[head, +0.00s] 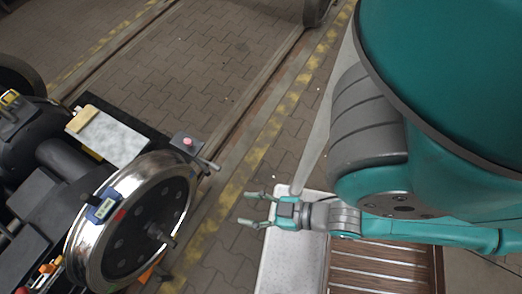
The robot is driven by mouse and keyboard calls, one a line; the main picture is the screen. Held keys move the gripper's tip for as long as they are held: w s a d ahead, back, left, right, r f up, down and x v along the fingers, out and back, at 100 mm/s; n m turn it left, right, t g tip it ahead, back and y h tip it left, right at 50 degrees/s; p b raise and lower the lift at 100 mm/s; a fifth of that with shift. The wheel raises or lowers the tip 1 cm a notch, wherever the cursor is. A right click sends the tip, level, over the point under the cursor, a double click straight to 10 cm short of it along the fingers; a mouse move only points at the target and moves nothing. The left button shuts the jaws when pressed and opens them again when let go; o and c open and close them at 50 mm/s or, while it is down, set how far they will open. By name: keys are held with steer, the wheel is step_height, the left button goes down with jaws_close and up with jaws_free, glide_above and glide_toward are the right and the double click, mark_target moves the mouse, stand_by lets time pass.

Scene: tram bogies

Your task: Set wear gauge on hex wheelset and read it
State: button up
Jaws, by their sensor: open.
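A shiny steel wheel (135,225) with a dark, bolted face and a projecting axle end stands upright at the lower left. A small blue device with a pale display, which looks like the wear gauge (101,208), sits at the left part of the wheel's rim, beside a red mark. I cannot read its display, and I cannot make out a hex sign on the wheel. My gripper (246,208) is open and empty, its two greenish fingers pointing left toward the wheel with a clear gap between.
A grey box with a red button (187,143) is at the wheel's upper right. A pale plate (112,137) with a tan block lies behind the wheel. Dark bogie parts fill the left edge. A light speckled surface (290,262) and brown slats lie below my arm. Rails and paving extend behind.

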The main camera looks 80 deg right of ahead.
steer(key=shift+t, duration=0.4)
steer(key=s+r, duration=0.1)
steer(key=r, duration=0.1)
steer(key=s+r, duration=0.1)
steer(key=r, duration=0.1)
steer(key=shift+s, duration=0.35)
steer(key=shift+a, duration=0.1)
stand_by(1.7)
